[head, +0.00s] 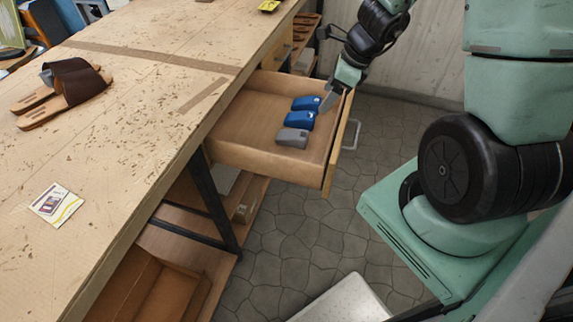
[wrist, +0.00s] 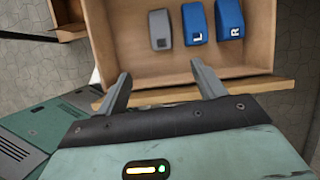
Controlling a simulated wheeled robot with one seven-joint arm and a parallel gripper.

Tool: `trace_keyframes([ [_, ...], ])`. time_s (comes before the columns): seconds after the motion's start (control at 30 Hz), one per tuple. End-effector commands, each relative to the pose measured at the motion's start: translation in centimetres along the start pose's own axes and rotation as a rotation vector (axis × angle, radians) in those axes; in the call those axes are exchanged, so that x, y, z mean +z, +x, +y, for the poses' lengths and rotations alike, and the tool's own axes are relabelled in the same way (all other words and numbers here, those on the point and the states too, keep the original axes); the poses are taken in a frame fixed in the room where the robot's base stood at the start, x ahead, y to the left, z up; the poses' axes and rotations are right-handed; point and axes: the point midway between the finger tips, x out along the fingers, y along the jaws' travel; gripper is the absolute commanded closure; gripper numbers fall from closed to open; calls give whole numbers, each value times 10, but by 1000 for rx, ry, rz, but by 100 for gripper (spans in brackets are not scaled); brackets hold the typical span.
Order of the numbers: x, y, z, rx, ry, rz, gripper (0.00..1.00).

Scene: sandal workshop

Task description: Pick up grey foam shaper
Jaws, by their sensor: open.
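The grey foam shaper (head: 293,138) lies in the open drawer (head: 245,152), nearest the drawer's near side in the head view. In the wrist view the grey foam shaper (wrist: 160,30) is leftmost in a row, beyond my fingertips. Two blue shapers lie beside it: one marked L (wrist: 194,23) and one marked R (wrist: 229,21). They also show in the head view as a middle blue shaper (head: 299,121) and a far blue shaper (head: 306,103). My gripper (wrist: 166,84) is open and empty, with its fingers near the drawer's front edge. In the head view my gripper (head: 328,100) is over the drawer's right side.
The workbench (head: 130,120) fills the left, with brown sandals (head: 68,92) and a printed card (head: 55,204) on it. The drawer's front panel (head: 338,145) with its handle (head: 352,134) sticks out over the stone floor. A lower shelf (head: 195,245) lies under the bench.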

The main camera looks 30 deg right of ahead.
Motion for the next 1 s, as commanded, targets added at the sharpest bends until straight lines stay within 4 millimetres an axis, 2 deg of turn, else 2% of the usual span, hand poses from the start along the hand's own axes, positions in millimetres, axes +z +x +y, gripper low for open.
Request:
trace_keyframes([
  [0.03,-9,6,-5,-9,43,3,31],
  [0.17,-14,17,-9,-17,81,5,31],
  [0.6,-14,106,-8,-14,73,5,31],
  [1.0,-14,142,-7,-13,71,5,31],
])
